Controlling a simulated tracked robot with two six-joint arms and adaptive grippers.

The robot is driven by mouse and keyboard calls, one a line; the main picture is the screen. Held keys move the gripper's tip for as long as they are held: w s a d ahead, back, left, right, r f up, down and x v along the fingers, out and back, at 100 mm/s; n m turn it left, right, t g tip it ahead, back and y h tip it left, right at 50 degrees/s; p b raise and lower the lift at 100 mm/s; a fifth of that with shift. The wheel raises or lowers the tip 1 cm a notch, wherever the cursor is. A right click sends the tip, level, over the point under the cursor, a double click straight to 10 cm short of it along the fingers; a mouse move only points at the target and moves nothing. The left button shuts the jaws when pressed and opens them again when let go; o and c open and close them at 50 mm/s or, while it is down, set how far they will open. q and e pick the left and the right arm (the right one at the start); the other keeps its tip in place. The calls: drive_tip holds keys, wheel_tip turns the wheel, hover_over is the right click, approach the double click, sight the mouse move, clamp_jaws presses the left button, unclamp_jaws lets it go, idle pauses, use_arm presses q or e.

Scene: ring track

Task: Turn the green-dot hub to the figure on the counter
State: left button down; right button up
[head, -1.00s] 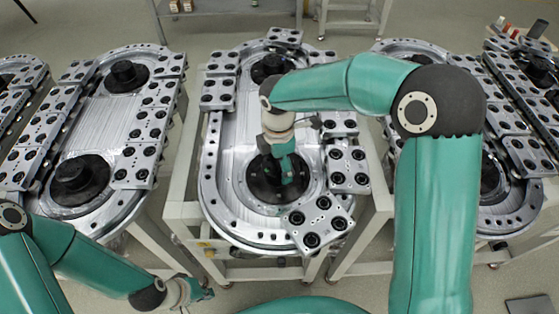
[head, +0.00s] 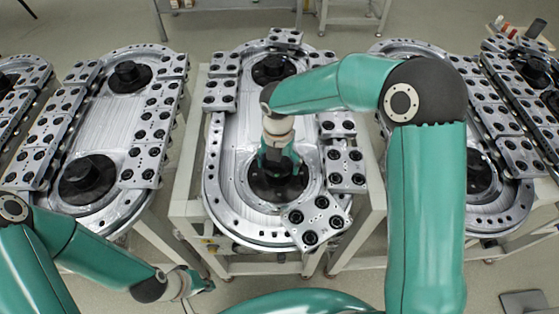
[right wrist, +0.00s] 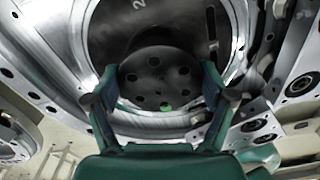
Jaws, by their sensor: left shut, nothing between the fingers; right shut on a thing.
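The green-dot hub (right wrist: 150,78) is a round dark disc with a ring of holes, and its green dot (right wrist: 166,107) is at the near edge in the right wrist view. It stands on a larger dark plate (right wrist: 115,30) that bears a pale figure like a 2 at the top. In the head view the plate (head: 265,195) is at the near end of the middle track. My right gripper (head: 279,164) is shut on the hub, a finger on each side. My left gripper (head: 203,283) is shut and empty, low at front left. I cannot make out a counter.
The middle track (head: 232,150) carries jointed plates with black rollers (head: 318,222) along its right side, close to my right gripper. Similar tracks stand at left (head: 115,115) and right (head: 510,215). Open floor lies between the stands.

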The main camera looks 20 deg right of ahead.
sight(278, 164)
drive_tip(key=shift+n, duration=0.6)
drive_tip(key=shift+w, duration=0.1)
drive_tip(key=o, duration=1)
drive_tip(key=shift+r, duration=0.1)
wheel_tip(278, 164, up, 12)
drive_tip(key=shift+f, duration=0.1)
